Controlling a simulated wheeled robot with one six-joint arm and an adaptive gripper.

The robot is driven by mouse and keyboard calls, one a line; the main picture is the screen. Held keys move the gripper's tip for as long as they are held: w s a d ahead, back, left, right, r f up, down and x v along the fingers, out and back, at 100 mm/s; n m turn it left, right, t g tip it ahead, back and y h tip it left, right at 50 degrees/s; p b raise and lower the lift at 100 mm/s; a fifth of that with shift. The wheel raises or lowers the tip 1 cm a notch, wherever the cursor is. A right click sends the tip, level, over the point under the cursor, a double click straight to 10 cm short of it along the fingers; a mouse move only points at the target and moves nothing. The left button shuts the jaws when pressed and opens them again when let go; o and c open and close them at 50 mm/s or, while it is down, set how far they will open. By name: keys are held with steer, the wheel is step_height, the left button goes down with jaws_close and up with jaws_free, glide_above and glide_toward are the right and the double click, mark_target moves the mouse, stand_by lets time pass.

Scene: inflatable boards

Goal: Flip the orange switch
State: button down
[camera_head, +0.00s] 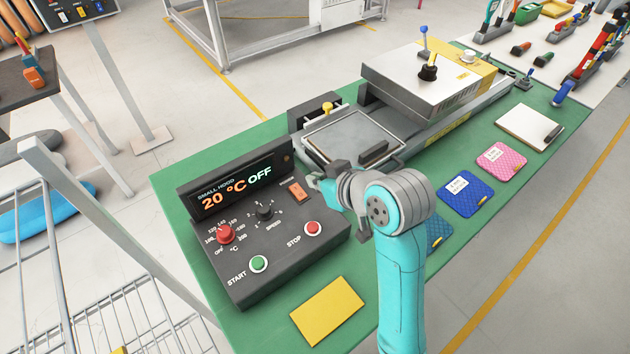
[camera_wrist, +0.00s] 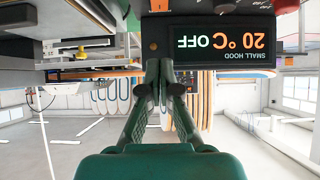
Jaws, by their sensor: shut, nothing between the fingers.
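The orange switch (camera_head: 297,190) is a small rocker on the dark control box (camera_head: 252,281), right of the speed knob (camera_head: 265,212) and below the display (camera_head: 236,190). The display reads SMALL HOOD, 20 °C, OFF. My gripper (camera_head: 316,181) is just right of the switch, close to it; I cannot tell whether it touches. In the wrist view, which is upside down, my gripper (camera_wrist: 160,72) has its fingers together with nothing between them. The display (camera_wrist: 222,42) is there too, and a small orange patch (camera_wrist: 159,5) at the top edge may be the switch.
The red STOP button (camera_head: 312,228), green START button (camera_head: 259,263) and red temperature knob (camera_head: 226,234) share the box. A heat press (camera_head: 428,85) stands behind on the green table (camera_head: 279,325). A yellow cloth (camera_head: 327,310) and coloured pads lie at the front and right.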

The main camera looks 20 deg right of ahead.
glide_above(295, 187)
steer(key=s, duration=0.2)
steer(key=f, duration=0.3)
steer(key=d+f, duration=0.1)
steer(key=f, duration=0.1)
steer(key=shift+s, duration=0.15)
step_height(295, 187, down, 2)
steer(key=shift+f, duration=0.15)
steer(key=shift+w+a+f, duration=0.1)
steer(key=shift+w+f, duration=0.1)
steer(key=shift+f, duration=0.55)
steer(key=shift+w+a+f, duration=0.1)
steer(key=shift+w+f, duration=0.05)
steer(key=shift+f, duration=0.15)
steer(key=shift+w+r, duration=0.1)
steer(key=shift+w, duration=0.05)
steer(key=shift+w+a+r, duration=0.15)
steer(key=shift+w+a, duration=0.1)
steer(key=shift+w, duration=0.3)
